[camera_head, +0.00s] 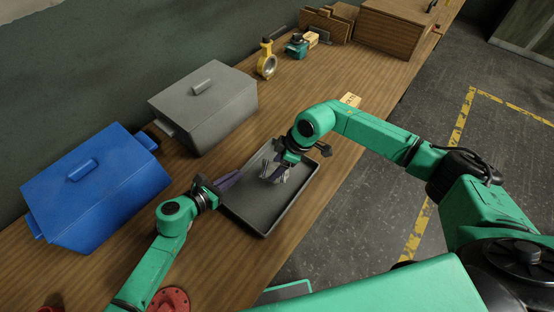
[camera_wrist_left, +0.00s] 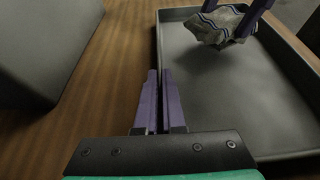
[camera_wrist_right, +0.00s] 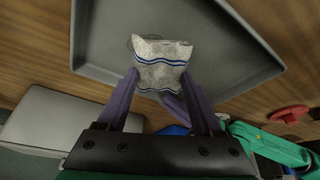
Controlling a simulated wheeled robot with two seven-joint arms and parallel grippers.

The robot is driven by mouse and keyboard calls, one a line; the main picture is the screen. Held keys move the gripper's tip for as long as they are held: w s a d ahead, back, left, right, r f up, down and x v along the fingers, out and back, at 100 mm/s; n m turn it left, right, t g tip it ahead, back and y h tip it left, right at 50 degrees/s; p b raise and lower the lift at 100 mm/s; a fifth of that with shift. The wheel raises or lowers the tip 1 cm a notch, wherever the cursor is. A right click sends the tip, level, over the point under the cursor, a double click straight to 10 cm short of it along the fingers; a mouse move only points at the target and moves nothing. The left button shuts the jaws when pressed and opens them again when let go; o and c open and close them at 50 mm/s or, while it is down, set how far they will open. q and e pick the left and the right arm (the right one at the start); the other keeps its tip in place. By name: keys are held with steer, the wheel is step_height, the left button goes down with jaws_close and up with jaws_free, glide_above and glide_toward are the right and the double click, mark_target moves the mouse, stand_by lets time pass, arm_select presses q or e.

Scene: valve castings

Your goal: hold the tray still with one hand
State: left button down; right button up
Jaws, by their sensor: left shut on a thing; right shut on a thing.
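The grey tray (camera_head: 258,207) lies on the wooden bench. My left gripper (camera_head: 236,176) is shut on the tray's left rim; in the left wrist view its purple fingers (camera_wrist_left: 160,76) meet close together at the tray wall (camera_wrist_left: 157,45). My right gripper (camera_head: 276,168) is over the tray, shut on a crumpled whitish cloth with dark blue stripes (camera_wrist_right: 163,53). The cloth also shows in the left wrist view (camera_wrist_left: 214,27), over the far part of the tray. Whether it touches the tray floor is hard to tell.
A lidded grey bin (camera_head: 205,112) and a lidded blue bin (camera_head: 95,195) stand along the wall, left of the tray. A yellow valve (camera_head: 267,62) and wooden boxes (camera_head: 400,27) are further back. A red flanged part (camera_head: 170,300) is near the front. The tray floor is mostly bare.

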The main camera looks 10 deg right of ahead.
steer(key=shift+f, duration=0.45)
steer(key=shift+w+d+f, duration=0.2)
steer(key=shift+d+f, duration=0.05)
steer(key=shift+f, duration=0.25)
steer(key=shift+w+d+f, duration=0.2)
steer(key=shift+f, duration=0.3)
steer(key=shift+c, duration=0.7)
steer(key=shift+w+d, duration=0.75)
steer(key=shift+d, duration=0.1)
steer(key=shift+s+a, duration=1.15)
steer(key=shift+a, duration=0.15)
steer(key=shift+r, duration=4.2)
arm_select(q)
steer(key=c, duration=0.9)
jaws_free()
steer(key=shift+c, duration=0.2)
